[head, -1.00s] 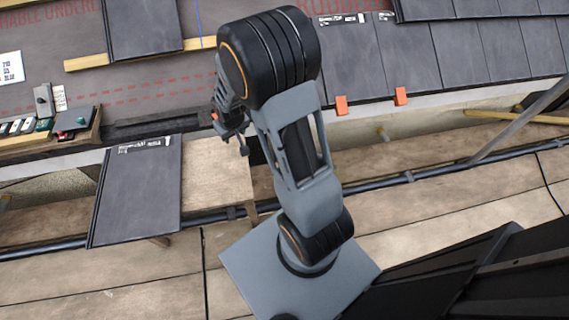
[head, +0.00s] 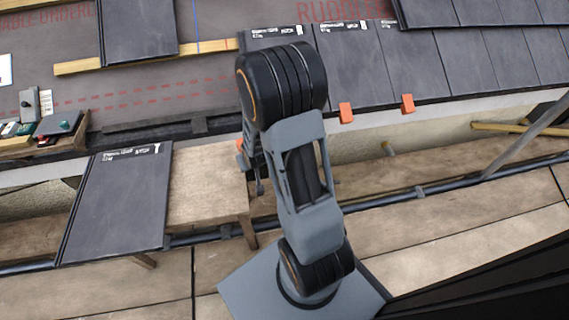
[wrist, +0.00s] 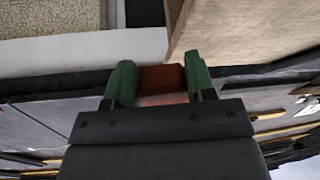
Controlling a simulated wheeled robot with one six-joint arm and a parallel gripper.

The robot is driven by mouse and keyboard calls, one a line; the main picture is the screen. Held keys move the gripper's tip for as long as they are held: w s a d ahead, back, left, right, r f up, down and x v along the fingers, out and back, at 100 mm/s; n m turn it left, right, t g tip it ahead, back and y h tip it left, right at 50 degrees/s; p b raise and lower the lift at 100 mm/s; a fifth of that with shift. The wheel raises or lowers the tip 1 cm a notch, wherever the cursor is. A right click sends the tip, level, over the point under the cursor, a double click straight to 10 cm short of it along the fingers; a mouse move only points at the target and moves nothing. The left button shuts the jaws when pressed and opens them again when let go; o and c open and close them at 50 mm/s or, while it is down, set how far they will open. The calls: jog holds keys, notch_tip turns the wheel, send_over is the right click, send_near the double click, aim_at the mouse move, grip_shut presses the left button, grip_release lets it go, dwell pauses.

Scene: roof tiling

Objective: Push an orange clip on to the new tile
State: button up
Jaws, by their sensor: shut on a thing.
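My gripper (wrist: 159,76) shows green fingers in the wrist view, shut on an orange clip (wrist: 163,80) that looks dark reddish there. In the head view my gripper (head: 256,172) is mostly hidden behind my arm, with a bit of orange beside it. The leftmost tile of the lower roof row (head: 262,42), a dark grey tile with a white label, is largely covered by my arm. Its lower edge is hidden. Two orange clips (head: 346,112) (head: 407,103) sit on the lower edge of the tiles to its right.
A loose grey tile (head: 118,205) leans by a wooden board (head: 205,185) at left. A tray with tools (head: 45,130) stands beyond it. A timber batten (head: 145,57) crosses the underlay. A scaffold rail (head: 400,195) runs along the eave, with a diagonal pole at right.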

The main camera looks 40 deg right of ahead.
jog(key=s+d+f+m, duration=0.1)
jog(key=d+f, duration=0.1)
jog(key=d, duration=0.1)
jog(key=s+d+f+m+h, duration=0.1)
jog(key=s+d+f, duration=0.1)
jog(key=d, duration=0.2)
jog(key=s+d+f, duration=0.1)
jog(key=d+f, duration=0.1)
jog(key=d, duration=0.2)
jog(key=shift+s+d+f+m+h, duration=0.1)
jog(key=shift+s+d+m+h, duration=0.1)
jog(key=shift+m+h, duration=0.15)
jog(key=shift+w+d+f+p, duration=0.1)
jog(key=shift+w+d, duration=0.6)
jog(key=shift+w, duration=0.9)
jog(key=shift+w+d+f+p, duration=0.1)
jog(key=shift+w+d, duration=0.6)
jog(key=shift+w, duration=0.85)
jog(key=shift+w+d+f+p, duration=0.1)
jog(key=shift+w+d, duration=0.6)
jog(key=shift+w, duration=0.9)
jog(key=shift+w+d+r+p, duration=0.35)
jog(key=shift+w+p, duration=0.25)
jog(key=shift+p, duration=0.3)
jog(key=shift+w+d+r+p, duration=0.25)
jog(key=shift+w+r+p, duration=0.35)
jog(key=shift+p, duration=0.25)
jog(key=shift+w+d+r+p, duration=0.3)
jog(key=shift+w+p, duration=0.35)
jog(key=shift+p, duration=0.25)
